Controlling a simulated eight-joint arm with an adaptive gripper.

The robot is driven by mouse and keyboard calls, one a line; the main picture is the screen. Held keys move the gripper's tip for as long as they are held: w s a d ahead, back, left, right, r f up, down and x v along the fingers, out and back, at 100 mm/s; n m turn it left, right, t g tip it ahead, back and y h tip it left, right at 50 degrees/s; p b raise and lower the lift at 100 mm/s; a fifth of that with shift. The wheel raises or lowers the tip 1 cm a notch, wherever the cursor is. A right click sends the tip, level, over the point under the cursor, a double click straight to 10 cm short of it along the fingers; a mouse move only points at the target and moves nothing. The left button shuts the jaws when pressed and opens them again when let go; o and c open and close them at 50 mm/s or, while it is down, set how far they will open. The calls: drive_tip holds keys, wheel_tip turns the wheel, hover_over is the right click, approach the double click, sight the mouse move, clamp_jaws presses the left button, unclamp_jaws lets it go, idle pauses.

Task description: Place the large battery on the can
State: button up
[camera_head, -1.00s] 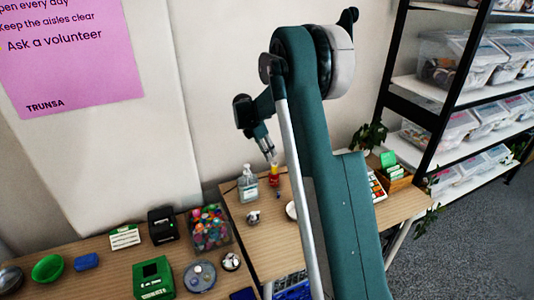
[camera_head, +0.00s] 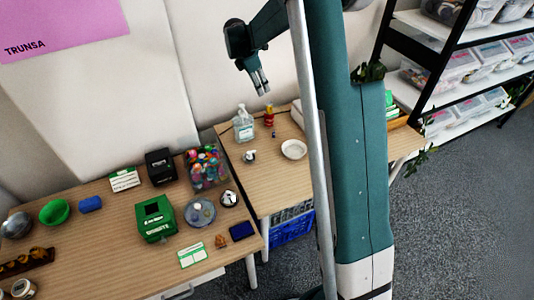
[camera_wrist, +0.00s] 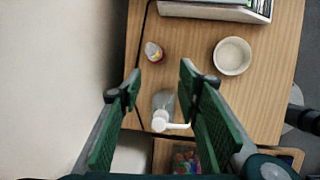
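My gripper (camera_head: 261,86) hangs above the back of the right table, pointing down. In the wrist view its two green fingers (camera_wrist: 160,84) are spread apart with nothing held between them. I cannot clearly pick out the large battery or the can; the objects are small in these views. A small dark upright item (camera_head: 273,134) stands near a red and yellow container (camera_head: 269,116), which also shows in the wrist view (camera_wrist: 153,52). A round, pale-rimmed item (camera_head: 23,289) at the lower left is too small to identify surely.
A pump bottle (camera_head: 243,125) stands beneath my gripper, also seen between the fingers (camera_wrist: 163,103). A white bowl (camera_head: 294,149) is to its right. A tub of colourful items (camera_head: 205,168) and a green box (camera_head: 155,218) stand on the left table (camera_head: 105,225).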

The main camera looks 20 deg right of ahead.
drive_tip(key=s+a+r+m+t+y, duration=0.1)
drive_tip(key=s+a+r+m, duration=0.35)
drive_tip(key=s+r, duration=0.55)
drive_tip(key=s+a+r+m+t+y, duration=0.15)
drive_tip(key=s+a+r+m, duration=0.35)
drive_tip(key=s, duration=0.9)
drive_tip(key=s+a+f+m+t+y, duration=0.1)
drive_tip(key=s+a+m, duration=0.3)
drive_tip(key=s, duration=0.9)
drive_tip(key=s+a+f+m+t, duration=0.1)
drive_tip(key=s+a+m, duration=0.4)
drive_tip(key=s, duration=0.8)
drive_tip(key=shift+a+f+t+y, duration=0.35)
drive_tip(key=shift+a+t, duration=0.15)
drive_tip(key=shift+t, duration=0.05)
